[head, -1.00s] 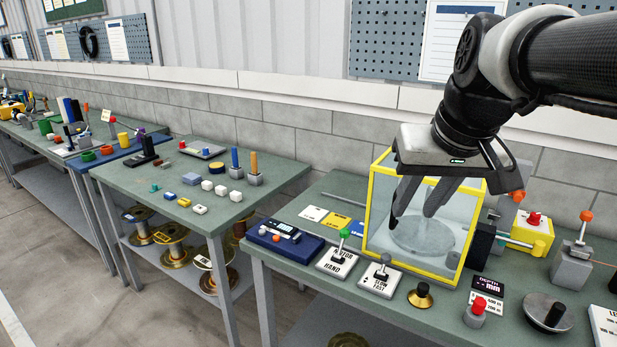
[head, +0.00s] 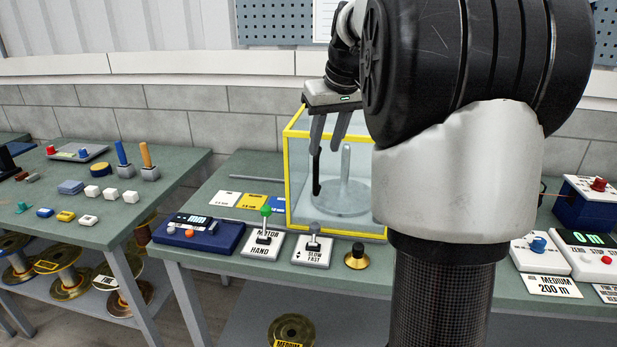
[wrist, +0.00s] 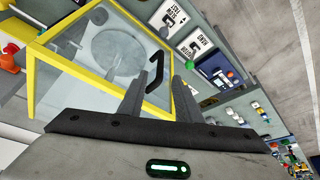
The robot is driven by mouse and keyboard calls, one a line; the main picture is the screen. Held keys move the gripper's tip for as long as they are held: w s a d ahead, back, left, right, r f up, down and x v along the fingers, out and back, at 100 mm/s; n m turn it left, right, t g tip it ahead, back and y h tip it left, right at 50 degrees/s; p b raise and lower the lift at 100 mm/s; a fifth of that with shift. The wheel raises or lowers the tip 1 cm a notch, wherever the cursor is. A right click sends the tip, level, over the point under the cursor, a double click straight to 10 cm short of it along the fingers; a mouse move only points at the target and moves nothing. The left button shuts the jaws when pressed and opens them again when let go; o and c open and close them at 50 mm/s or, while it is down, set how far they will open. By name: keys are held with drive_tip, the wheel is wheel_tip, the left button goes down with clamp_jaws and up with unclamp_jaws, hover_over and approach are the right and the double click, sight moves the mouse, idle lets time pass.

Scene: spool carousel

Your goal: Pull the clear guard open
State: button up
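The clear guard (head: 292,180) is a see-through box with a yellow frame over a pale disc with an upright spindle, on the green bench. It also shows in the wrist view (wrist: 62,97). Its black bar handle (head: 316,178) is on the near left side; in the wrist view the handle (wrist: 158,68) lies in front of and between my fingertips. My gripper (head: 327,145) points down at the guard, fingers apart, close to the handle's upper end. It also shows in the wrist view (wrist: 156,75). I cannot tell whether a finger touches the handle. My arm hides the guard's right part.
In front of the guard stand a green-knobbed lever (head: 265,225), a grey-knobbed lever (head: 314,240) and a brass knob (head: 357,257). A blue device (head: 198,234) is to the left. A second bench (head: 100,215) stands further left, with a gap between the benches.

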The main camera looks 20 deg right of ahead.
sight(317, 171)
drive_tip(key=b+x, duration=0.1)
drive_tip(key=x, duration=1.1)
drive_tip(key=shift+r, duration=0.1)
drive_tip(key=shift+c, duration=0.3)
clamp_jaws()
drive_tip(key=shift+a, duration=0.1)
